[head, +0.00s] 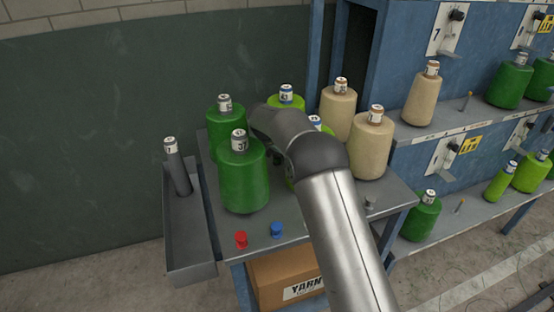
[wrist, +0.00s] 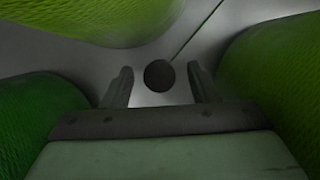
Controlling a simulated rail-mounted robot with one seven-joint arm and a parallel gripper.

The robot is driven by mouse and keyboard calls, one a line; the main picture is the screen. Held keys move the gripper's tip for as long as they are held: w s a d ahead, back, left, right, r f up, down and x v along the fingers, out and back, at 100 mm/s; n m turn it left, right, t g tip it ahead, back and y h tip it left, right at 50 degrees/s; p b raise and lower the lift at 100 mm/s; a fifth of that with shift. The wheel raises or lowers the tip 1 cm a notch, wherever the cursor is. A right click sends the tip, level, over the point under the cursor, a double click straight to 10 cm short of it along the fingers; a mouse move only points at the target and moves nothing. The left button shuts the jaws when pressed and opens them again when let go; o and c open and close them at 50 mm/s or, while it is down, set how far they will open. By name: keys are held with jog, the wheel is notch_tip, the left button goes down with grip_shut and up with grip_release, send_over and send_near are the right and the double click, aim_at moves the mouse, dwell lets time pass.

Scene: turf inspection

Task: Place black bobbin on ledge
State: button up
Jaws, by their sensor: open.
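A small dark round thing (wrist: 159,75), which looks like the black bobbin seen end-on, lies between the fingertips in the wrist view. It rests against a grey surface. My gripper (wrist: 160,84) is open, with one finger on each side of it and a visible gap to both. In the head view my arm and the yarn cones hide the gripper and this dark thing. Small red (head: 241,240), blue (head: 277,230) and grey (head: 370,203) bobbins stand at the table's front. I cannot tell which surface is the ledge.
Dark green cones (head: 244,182), light green cones and beige cones (head: 371,150) crowd the table (head: 320,240) around my arm. A grey trough (head: 190,250) with a bare grey tube (head: 178,168) is at left. Blue racks (head: 375,70) stand at right; a box (head: 285,275) sits below.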

jog(key=c, duration=1.1)
jog(key=shift+r, duration=0.15)
jog(key=shift+c, duration=0.2)
